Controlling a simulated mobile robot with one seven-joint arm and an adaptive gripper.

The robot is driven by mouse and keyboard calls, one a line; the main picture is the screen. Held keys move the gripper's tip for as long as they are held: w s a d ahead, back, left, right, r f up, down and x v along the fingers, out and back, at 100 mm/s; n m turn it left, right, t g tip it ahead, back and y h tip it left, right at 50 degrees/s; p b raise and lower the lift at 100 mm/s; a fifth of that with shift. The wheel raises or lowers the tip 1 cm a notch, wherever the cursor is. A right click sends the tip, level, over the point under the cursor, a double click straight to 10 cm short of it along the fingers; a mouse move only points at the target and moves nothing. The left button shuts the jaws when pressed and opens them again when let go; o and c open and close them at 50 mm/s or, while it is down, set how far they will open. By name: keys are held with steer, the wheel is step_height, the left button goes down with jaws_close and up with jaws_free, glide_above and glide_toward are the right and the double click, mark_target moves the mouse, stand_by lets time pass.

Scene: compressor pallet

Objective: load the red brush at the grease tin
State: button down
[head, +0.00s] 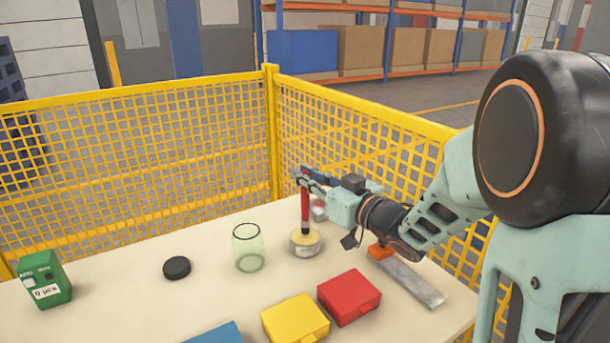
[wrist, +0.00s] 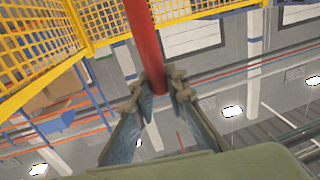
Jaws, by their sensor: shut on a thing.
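My gripper (head: 305,180) is shut on the red brush (head: 305,205), which it holds upright by its handle. In the wrist view the red handle (wrist: 147,45) lies between the two fingertips (wrist: 160,88). The grease tin (head: 305,250) is a low round tin with pale yellow grease on top. The brush's dark lower end is right at the yellow surface; I cannot tell whether it touches or dips in. The bristles are not clearly seen.
A clear glass jar (head: 248,250) stands just left of the tin, with a black disc (head: 176,267) farther left. A green counter box (head: 46,280) reads "0 pcs". Yellow (head: 295,320), red (head: 349,297) and blue (head: 218,335) boxes are in front. An orange-handled metal tool (head: 412,282) lies right. Yellow mesh fence (head: 150,150) stands behind.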

steer(key=shift+f+b, duration=0.55)
steer(key=shift+f, duration=0.2)
stand_by(1.4)
steer(key=shift+r+p, duration=2.8)
steer(key=shift+r, duration=0.95)
